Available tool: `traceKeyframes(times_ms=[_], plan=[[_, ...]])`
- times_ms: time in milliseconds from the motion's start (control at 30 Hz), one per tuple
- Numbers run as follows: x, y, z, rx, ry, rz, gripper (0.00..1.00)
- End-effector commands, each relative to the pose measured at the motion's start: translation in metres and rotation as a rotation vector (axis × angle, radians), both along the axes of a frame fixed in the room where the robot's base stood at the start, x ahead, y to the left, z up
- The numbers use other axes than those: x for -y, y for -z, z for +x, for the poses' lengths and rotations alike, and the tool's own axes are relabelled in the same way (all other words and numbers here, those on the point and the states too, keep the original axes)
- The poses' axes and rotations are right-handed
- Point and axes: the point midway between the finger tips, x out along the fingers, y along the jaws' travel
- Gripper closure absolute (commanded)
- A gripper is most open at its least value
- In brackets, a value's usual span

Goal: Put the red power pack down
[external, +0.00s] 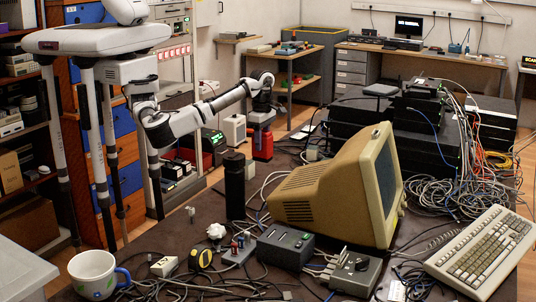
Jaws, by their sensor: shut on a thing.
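The red power pack (262,145) hangs upright under my gripper (262,114) in the external view, near the far edge of the dark table (170,237). My arm reaches across from the left, and the gripper points down, shut on the top of the pack. The fingertips are small and dark here. I cannot tell whether the bottom of the pack touches the table or is a little above it.
A black cylinder (235,185) stands in front of the pack. A beige monitor (335,190) is at the middle right, with black network boxes (430,115) and tangled cables behind. A white mug (95,275) is at the front left. The table's left part is fairly clear.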

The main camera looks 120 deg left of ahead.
Motion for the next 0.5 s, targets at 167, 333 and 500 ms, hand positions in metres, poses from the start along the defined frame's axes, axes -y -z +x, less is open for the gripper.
traceKeyframes(times_ms=[167, 333, 500], plan=[[0.001, 0.046, -0.001, -0.002, 0.000, -0.001, 0.95], [0.000, 0.079, 0.000, 0.000, 0.000, 0.000, 0.95], [0.000, 0.093, 0.000, 0.001, 0.001, 0.001, 0.95]])
